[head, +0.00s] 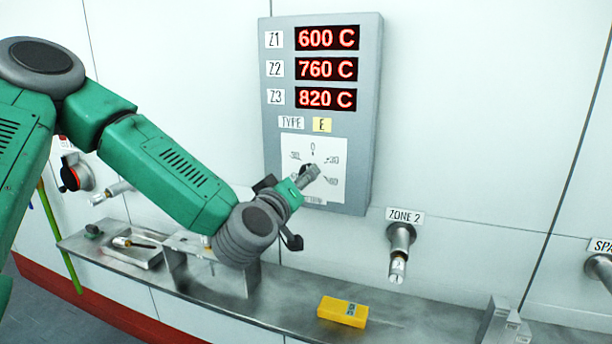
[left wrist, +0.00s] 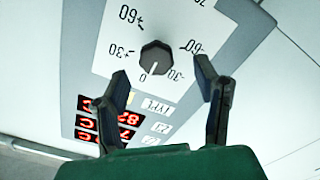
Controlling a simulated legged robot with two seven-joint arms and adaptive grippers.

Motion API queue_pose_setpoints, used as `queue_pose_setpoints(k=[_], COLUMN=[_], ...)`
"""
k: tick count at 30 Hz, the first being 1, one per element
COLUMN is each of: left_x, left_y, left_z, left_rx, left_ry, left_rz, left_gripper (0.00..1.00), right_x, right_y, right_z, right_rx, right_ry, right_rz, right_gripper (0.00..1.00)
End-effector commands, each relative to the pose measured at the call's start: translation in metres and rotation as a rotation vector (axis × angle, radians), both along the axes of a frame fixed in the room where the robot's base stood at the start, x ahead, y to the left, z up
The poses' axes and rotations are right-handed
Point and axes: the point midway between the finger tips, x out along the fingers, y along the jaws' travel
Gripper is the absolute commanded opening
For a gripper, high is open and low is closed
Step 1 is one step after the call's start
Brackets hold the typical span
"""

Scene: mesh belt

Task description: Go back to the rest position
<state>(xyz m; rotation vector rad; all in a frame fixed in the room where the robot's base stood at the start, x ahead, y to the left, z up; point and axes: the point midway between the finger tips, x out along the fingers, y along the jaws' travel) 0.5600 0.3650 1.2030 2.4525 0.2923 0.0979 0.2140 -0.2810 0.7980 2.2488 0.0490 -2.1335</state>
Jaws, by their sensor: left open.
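My left gripper (head: 280,211) is in front of the grey control panel (head: 272,130), at its lower left. Its two dark fingers are spread with nothing between them; they also show in the left wrist view (left wrist: 162,72). The dark round dial knob (left wrist: 156,57) appears between and beyond the fingers, apart from them as far as I can tell. Its white mark points about at 0. In the head view, the wrist partly hides the dial plate (head: 291,150). My right gripper is in neither view.
A metal shelf (head: 400,322) runs below the panel. A yellow device (head: 342,311) lies on it. A metal bracket (head: 235,278) stands under my left wrist. A red-ended valve (head: 72,176) is at left.

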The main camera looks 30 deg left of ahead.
Motion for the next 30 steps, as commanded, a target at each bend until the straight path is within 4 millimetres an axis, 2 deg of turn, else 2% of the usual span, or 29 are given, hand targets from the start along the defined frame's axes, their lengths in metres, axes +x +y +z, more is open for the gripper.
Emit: queue_pose_setpoints(k=[3, 6, 23, 26, 29, 30], left_x=[-0.014, -0.02, -0.021, -0.021, -0.025, -0.029], left_y=[-0.003, -0.003, -0.005, -0.013, -0.032, -0.042], left_z=[-0.001, -0.002, -0.003, -0.021, -0.067, -0.092], left_rx=[0.0, 0.0, 0.001, 0.016, 0.052, 0.071], left_ry=[0.001, 0.002, 0.004, 0.043, 0.142, 0.197], left_rz=[0.0, 0.001, -0.002, -0.029, -0.097, -0.134], left_gripper=[0.56, 0.56, 0.56, 0.56, 0.56, 0.56], right_x=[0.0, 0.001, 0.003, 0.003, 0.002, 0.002], right_y=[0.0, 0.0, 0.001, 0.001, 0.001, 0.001], right_z=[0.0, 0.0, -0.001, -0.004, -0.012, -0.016], right_rx=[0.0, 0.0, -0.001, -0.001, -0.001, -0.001], right_ry=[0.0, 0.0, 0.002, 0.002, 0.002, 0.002], right_rz=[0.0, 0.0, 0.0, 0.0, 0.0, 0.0], right_gripper=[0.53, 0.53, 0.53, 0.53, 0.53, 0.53])
